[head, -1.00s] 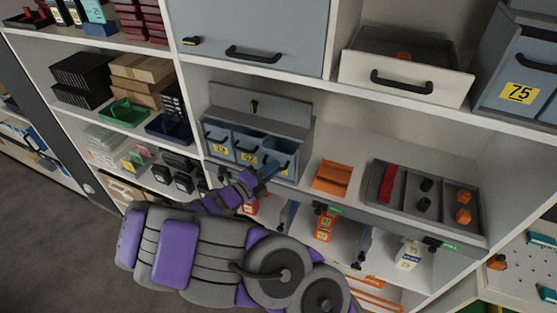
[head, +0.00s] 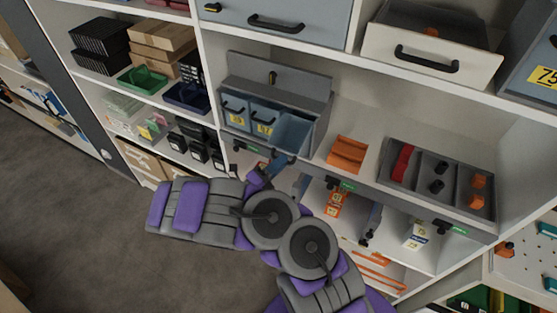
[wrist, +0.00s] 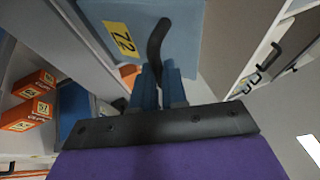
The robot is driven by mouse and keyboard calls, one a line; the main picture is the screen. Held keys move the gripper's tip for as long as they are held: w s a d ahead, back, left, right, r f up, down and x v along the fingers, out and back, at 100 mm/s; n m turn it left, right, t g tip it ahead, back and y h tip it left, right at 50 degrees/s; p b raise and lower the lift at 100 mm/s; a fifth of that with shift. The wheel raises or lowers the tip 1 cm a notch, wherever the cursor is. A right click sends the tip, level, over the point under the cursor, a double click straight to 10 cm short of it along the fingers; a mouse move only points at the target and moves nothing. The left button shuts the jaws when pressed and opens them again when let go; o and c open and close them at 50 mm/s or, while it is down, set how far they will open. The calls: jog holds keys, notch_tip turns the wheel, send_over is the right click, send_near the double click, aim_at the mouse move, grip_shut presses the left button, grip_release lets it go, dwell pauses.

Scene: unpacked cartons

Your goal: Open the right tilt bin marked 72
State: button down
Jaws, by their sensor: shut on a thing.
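The right tilt bin (head: 291,130) is a blue bin at the right end of a grey three-bin rack (head: 318,108). It is tilted outward, with its top leaning out from the rack. In the wrist view its blue front (wrist: 188,42) carries a yellow label marked 72 (wrist: 122,38) and a curved black handle (wrist: 158,38). My gripper (head: 279,162) is just below and in front of the bin. In the wrist view its blue fingers (wrist: 160,80) are shut on the lower end of the handle. The bin's inside is only partly visible.
The left bin (head: 236,110) and middle bin (head: 264,118) stand upright in the rack. An orange tray (head: 347,154) and a grey divided tray (head: 421,184) are to the right on the same shelf. Orange boxes (wrist: 28,114) show at the left of the wrist view.

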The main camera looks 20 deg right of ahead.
jog(key=shift+f, duration=0.2)
jog(key=c, duration=1.6)
grip_release()
jog(key=shift+o, duration=1.3)
jog(key=shift+w+d, duration=0.15)
jog(key=shift+d, duration=0.05)
jog(key=shift+o, duration=0.9)
jog(key=shift+d, duration=0.15)
jog(key=v, duration=1.7)
jog(key=shift+a, duration=0.3)
